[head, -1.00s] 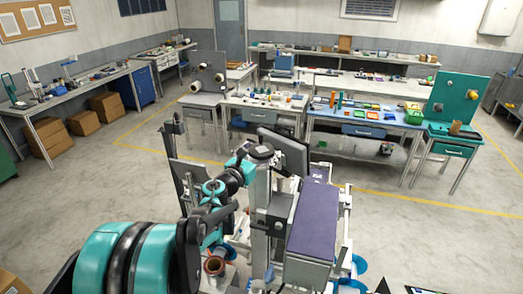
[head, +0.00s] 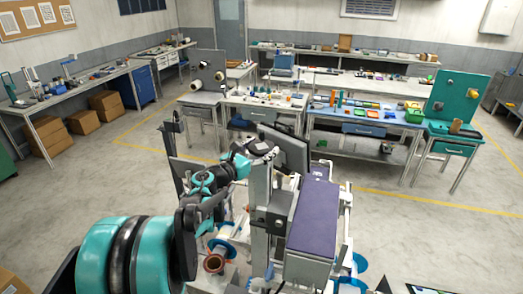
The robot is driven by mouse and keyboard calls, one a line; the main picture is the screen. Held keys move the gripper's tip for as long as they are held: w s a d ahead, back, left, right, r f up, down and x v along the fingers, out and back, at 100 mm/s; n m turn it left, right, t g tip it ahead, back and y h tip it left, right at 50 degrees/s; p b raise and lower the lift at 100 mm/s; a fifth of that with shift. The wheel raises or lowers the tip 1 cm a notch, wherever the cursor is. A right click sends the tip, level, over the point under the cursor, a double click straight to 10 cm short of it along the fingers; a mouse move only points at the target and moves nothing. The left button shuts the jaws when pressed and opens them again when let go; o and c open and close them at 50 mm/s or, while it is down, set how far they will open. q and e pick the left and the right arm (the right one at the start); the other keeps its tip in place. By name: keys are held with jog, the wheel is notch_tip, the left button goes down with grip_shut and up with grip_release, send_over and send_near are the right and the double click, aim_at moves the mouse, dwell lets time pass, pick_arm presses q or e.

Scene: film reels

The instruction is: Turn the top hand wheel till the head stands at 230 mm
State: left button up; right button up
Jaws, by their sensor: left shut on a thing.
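The machine stands in the middle foreground, with a grey upright column (head: 261,190) and a carriage block (head: 270,220) on it. A long purple-topped unit (head: 316,218) is to the right of the column. My left gripper (head: 266,150) is at the column's top, shut on the top hand wheel, which it mostly hides. My left arm reaches there from the lower left. I cannot read any millimetre scale, so the head's height cannot be told. My right gripper is not in view.
A dark monitor panel (head: 291,149) stands close behind the column top. A copper-coloured reel (head: 214,263) is low beside the arm. A blue-topped workbench (head: 365,117) and a teal panel (head: 456,98) are farther back. Open floor lies to the right.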

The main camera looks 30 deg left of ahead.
pick_arm(q)
jog(key=m+g+h+b, duration=0.1)
jog(key=m+h, duration=0.1)
jog(key=h, duration=0.2)
jog(key=shift+a+m, duration=0.1)
jog(key=shift+m, duration=0.3)
jog(key=shift+m+g+h+b, duration=0.6)
jog(key=shift+m+h, duration=0.2)
jog(key=shift+h, duration=0.4)
jog(key=shift+h, duration=0.3)
jog(key=o, duration=1.2)
jog(key=shift+c, duration=0.2)
jog(key=shift+s, duration=0.1)
jog(key=v, duration=1.1)
jog(key=shift+s+a+r, duration=0.15)
jog(key=shift+s, duration=0.15)
jog(key=shift+r, duration=0.1)
